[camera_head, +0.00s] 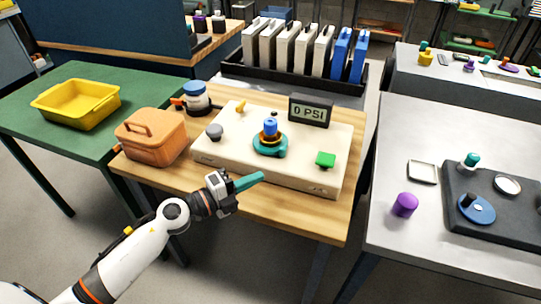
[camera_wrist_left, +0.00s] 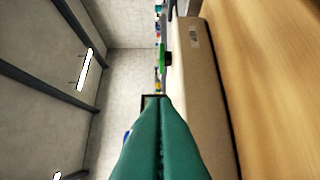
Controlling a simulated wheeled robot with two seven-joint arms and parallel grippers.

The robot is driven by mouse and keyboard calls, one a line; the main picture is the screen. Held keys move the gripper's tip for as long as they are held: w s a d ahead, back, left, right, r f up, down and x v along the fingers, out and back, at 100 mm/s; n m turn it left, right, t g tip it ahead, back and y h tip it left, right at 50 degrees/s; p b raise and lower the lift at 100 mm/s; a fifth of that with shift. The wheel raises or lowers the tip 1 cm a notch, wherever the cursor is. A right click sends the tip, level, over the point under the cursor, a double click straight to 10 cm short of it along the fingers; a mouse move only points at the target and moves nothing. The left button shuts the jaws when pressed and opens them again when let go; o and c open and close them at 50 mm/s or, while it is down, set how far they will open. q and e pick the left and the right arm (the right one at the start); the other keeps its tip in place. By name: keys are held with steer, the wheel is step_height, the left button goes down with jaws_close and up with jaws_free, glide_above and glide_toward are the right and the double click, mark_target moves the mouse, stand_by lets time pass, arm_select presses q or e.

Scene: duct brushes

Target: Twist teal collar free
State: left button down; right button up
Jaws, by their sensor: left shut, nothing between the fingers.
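The teal collar (camera_head: 270,147) sits around the base of a fitting with a blue top (camera_head: 270,127) and a dark and orange middle. It stands upright on the cream panel box (camera_head: 212,160) on the wooden table. My left gripper (camera_head: 258,178) has teal fingers, closed together and empty, in front of the box's near edge and short of the collar. The shut teal fingers (camera_wrist_left: 161,140) fill the lower middle of the left wrist view, with the box's side (camera_wrist_left: 205,90) beside them. The collar is not visible there. My right gripper is not in view.
On the box are a display reading 0 PSI (camera_head: 310,111), a green knob (camera_head: 325,159), a grey knob (camera_head: 214,132) and a yellow valve (camera_head: 240,107). An orange case (camera_head: 152,138) stands left of it. A grey table (camera_head: 400,262) stands right, past a gap.

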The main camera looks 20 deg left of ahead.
mark_target(272, 167)
arm_select(q)
steer(key=x, duration=0.4)
steer(key=shift+w+r, duration=0.1)
steer(key=shift+w, duration=0.05)
steer(key=w, duration=0.1)
steer(key=w+b, duration=0.1)
steer(key=w, duration=0.1)
steer(key=shift+w+d+f, duration=0.1)
steer(key=shift+w+f, duration=0.15)
steer(key=shift+w+b, duration=0.3)
steer(key=shift+w, duration=0.2)
steer(key=shift+r, duration=0.1)
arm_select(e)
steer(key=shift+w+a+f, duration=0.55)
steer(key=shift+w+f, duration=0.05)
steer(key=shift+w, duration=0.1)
